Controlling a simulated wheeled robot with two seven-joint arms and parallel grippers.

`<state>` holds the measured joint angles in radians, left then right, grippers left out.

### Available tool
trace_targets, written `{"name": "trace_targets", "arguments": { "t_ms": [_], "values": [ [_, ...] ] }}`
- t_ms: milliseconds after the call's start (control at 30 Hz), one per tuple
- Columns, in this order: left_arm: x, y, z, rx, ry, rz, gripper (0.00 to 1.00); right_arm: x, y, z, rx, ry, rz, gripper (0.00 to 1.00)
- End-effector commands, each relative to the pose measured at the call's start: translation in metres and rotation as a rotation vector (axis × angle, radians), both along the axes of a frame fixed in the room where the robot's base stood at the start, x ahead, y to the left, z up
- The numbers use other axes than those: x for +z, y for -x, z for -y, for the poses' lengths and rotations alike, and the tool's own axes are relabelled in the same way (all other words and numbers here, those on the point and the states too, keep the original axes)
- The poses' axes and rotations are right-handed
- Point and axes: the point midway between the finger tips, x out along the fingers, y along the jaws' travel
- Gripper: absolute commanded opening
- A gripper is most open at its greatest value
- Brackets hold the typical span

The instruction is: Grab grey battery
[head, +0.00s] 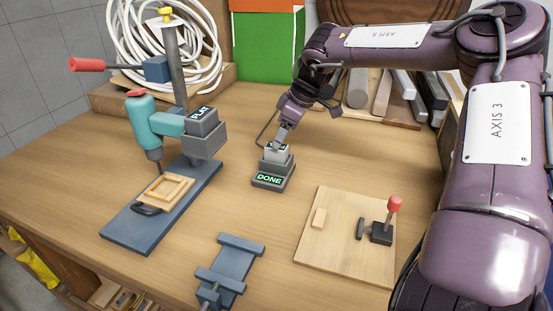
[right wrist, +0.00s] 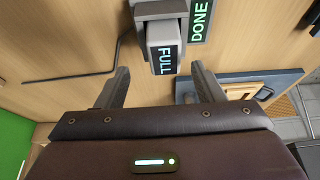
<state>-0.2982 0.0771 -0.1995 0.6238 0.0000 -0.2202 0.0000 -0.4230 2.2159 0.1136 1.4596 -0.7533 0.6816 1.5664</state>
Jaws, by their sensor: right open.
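A grey battery (head: 277,153) sits in the dark grey charger (head: 268,181), whose green sign reads DONE. In the right wrist view the battery (right wrist: 163,50) shows a lit FULL label, and the charger (right wrist: 181,10) is behind it. My right gripper (head: 282,136) is open just above this battery; its fingers (right wrist: 160,72) stand apart on either side of it, and nothing is held. A second grey battery (head: 203,127), marked FLAT, is on the teal drill (head: 146,122). My left gripper is not in view.
The drill stands on a blue base (head: 125,228) with a wooden frame (head: 165,190). A blue vise (head: 232,262) and a board with a red-knobbed clamp (head: 340,245) are at the front. A coiled white hose (head: 130,45) is at the back left. Bare tabletop surrounds the charger.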

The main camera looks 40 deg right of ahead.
Motion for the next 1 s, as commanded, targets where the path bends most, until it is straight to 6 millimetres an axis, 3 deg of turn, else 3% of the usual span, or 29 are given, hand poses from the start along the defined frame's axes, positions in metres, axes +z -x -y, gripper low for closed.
{"name": "trace_targets", "arguments": {
  "t_ms": [300, 667, 1000],
  "values": [
    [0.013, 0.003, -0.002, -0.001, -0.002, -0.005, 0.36, -0.041, -0.010, -0.012, 0.000, 0.000, -0.005, 0.62],
    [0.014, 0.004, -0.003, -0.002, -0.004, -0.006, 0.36, -0.049, -0.014, -0.014, 0.000, 0.000, 0.001, 0.62],
    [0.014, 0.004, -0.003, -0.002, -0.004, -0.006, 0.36, -0.049, -0.014, -0.014, 0.000, 0.000, 0.000, 0.17]
  ]
}}
